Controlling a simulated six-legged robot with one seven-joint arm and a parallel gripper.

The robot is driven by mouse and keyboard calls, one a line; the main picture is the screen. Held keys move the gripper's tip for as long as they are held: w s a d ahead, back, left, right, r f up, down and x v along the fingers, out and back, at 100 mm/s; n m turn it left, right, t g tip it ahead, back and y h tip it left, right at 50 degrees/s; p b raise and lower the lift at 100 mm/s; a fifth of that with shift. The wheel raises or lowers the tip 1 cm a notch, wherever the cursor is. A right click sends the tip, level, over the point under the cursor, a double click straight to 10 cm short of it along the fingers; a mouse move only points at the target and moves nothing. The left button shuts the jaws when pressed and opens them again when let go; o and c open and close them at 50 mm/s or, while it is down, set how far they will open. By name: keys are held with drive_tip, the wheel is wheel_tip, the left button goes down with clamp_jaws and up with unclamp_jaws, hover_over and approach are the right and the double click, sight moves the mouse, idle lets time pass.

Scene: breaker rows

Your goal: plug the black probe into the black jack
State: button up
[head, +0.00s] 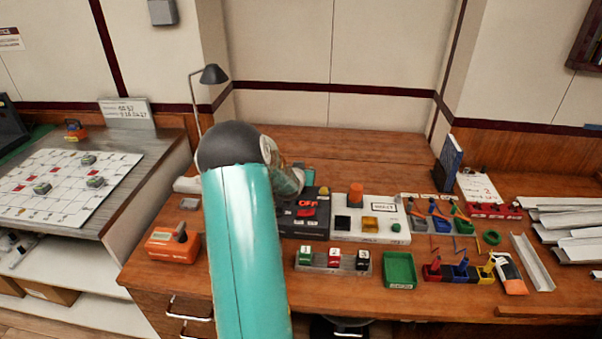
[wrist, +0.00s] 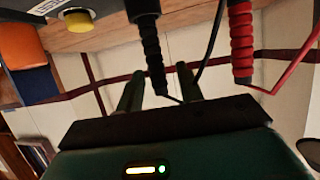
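The black probe (wrist: 152,48) has a ribbed handle and a thin black cable in the wrist view. It extends between the two green fingers of my gripper (wrist: 159,72), which are apart with a visible gap on each side of the handle. The red probe (wrist: 242,45) with its red cable is to the right, outside the fingers. The probe's far end is out of the frame. In the head view my arm hides the gripper's fingers and both probes. I cannot make out the black jack in either view.
A black panel marked OFF (head: 307,208) is right of my arm, beside a white panel (head: 369,237). A green tray (head: 399,270), coloured blocks and metal strips crowd the wooden bench. An orange device (head: 172,247) sits left; the back of the bench is clear.

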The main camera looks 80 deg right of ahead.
drive_tip(key=v, duration=1.2)
drive_tip(key=w+a+r+n+t+y, duration=0.2)
drive_tip(key=w+a+r, duration=0.1)
drive_tip(key=w+a, duration=0.4)
drive_tip(key=w+a+r+n+t+y, duration=0.1)
drive_tip(key=w+a+r+t, duration=0.15)
drive_tip(key=w+a, duration=0.45)
drive_tip(key=w+a+r+n+t+y, duration=0.1)
drive_tip(key=w+a+r+n+y, duration=0.15)
drive_tip(key=w+a, duration=0.45)
drive_tip(key=w+a+r+n+t+y, duration=0.2)
drive_tip(key=w+a+n+y, duration=0.1)
drive_tip(key=a, duration=0.7)
drive_tip(key=s+a+r+n+y, duration=0.1)
drive_tip(key=a+r+n+y, duration=0.1)
drive_tip(key=a, duration=0.7)
drive_tip(key=s+a+r+n+y, duration=0.1)
drive_tip(key=a+r+n+y, duration=0.15)
drive_tip(key=a, duration=0.65)
drive_tip(key=s+a+n+g, duration=0.2)
drive_tip(key=s+a+n, duration=0.2)
drive_tip(key=s+a, duration=0.6)
drive_tip(key=shift+a+r+n, duration=0.2)
drive_tip(key=shift+a+n, duration=0.1)
drive_tip(key=shift+a, duration=0.65)
